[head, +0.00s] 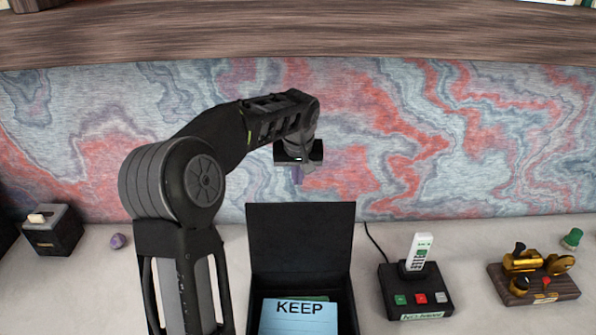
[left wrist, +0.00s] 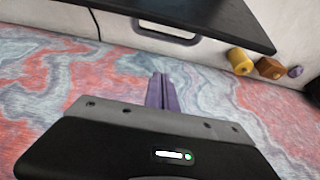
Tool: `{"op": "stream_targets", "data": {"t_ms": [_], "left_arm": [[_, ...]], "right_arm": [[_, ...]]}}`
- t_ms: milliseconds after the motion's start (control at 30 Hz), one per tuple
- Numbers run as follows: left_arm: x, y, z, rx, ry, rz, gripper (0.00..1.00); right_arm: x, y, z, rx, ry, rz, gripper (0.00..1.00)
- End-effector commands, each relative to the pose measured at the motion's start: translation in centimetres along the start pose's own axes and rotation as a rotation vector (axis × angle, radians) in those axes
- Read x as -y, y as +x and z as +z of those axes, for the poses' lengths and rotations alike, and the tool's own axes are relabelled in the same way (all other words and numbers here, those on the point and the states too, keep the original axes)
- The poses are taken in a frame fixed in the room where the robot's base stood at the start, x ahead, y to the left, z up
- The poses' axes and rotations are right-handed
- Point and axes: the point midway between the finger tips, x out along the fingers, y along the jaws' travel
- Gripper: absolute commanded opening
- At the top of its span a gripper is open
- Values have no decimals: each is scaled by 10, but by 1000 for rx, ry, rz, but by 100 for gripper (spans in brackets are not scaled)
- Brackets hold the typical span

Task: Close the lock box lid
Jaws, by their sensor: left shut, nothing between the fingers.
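The black lock box (head: 348,303) stands on the desk at the bottom middle of the head view. Its lid (head: 301,236) is open and stands about upright at the back of the box. A blue card marked KEEP (head: 298,318) lies inside. My left gripper (head: 298,178) hangs just above the lid's top edge in that view, its purple fingers pointing down. In the left wrist view the fingers (left wrist: 160,90) are together and empty. A dark panel (left wrist: 210,14), probably the lid, crosses the top of that view, apart from the fingertips. My right gripper is out of view.
A black stand with a white handset (head: 415,285) is right of the box, with a cable behind. A brass device on a wooden base (head: 535,280) is farther right. A black box (head: 52,230) and a purple stone (head: 118,241) are at left. A patterned wall is behind.

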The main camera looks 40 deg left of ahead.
Motion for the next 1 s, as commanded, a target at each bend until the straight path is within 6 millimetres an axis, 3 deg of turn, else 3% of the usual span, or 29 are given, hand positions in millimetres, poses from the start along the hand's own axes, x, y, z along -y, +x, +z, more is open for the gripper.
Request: {"op": "stream_targets", "data": {"t_ms": [33, 167, 300, 500, 1000], "left_arm": [[0, 16, 2, 1, 0, 0, 0], [0, 42, 2, 2, -1, 0, 0], [0, 34, 22, -3, 2, 2, 0], [0, 26, 36, -2, 1, 2, 0], [1, 25, 37, -9, 0, 1, 0]], "right_arm": [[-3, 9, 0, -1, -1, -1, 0], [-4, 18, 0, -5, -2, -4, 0], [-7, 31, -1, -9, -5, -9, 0], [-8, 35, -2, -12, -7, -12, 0], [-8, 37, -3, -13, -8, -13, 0]]}}
